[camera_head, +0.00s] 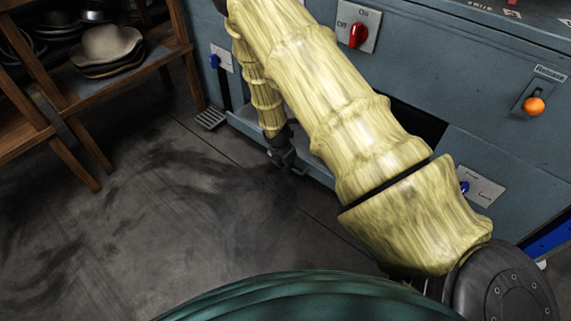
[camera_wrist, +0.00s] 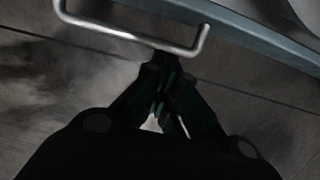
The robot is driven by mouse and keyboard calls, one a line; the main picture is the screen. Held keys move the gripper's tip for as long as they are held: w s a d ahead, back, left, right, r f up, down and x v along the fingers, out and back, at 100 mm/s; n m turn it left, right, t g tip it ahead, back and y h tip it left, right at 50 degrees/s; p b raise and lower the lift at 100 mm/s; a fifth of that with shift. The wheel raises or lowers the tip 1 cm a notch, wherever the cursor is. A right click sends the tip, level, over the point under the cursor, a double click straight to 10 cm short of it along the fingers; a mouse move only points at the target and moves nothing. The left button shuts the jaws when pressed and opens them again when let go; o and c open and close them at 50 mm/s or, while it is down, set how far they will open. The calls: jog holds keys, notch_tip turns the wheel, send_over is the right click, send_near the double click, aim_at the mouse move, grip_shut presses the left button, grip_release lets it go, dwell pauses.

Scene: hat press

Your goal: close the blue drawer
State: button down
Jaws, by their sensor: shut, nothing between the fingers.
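A silver bar handle (camera_wrist: 125,36) shows in the wrist view on a blue-grey front (camera_wrist: 245,30), which looks like the drawer; its blue colour is dull here. My gripper (camera_wrist: 163,68) is shut and empty, with its fingertips close to the handle's lower bar. I cannot tell whether they touch it. In the head view my gripper (camera_head: 284,158) is small and dark, low beside the machine's base. How far the drawer stands out is hidden, as my arm covers much of the machine's front.
The grey-blue machine (camera_head: 520,165) fills the right, with a red switch (camera_head: 357,35) and an orange knob (camera_head: 534,106). A bright blue panel (camera_head: 552,238) shows at the right edge. A wooden shelf (camera_head: 120,82) with hats (camera_head: 106,46) stands left. The dark floor (camera_head: 150,210) is clear.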

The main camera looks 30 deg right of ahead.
aim_at(295, 161)
jog(key=shift+w+d+f+b, duration=0.1)
jog(key=shift+w+d+b, duration=0.2)
jog(key=shift+d, duration=0.35)
jog(key=shift+w+d+f+b, duration=0.2)
jog(key=shift+d+b, duration=0.1)
jog(key=shift+d, duration=0.35)
jog(key=shift+w+d+f+b, duration=0.1)
jog(key=shift+w+d+b, duration=0.2)
jog(key=shift+d, duration=0.35)
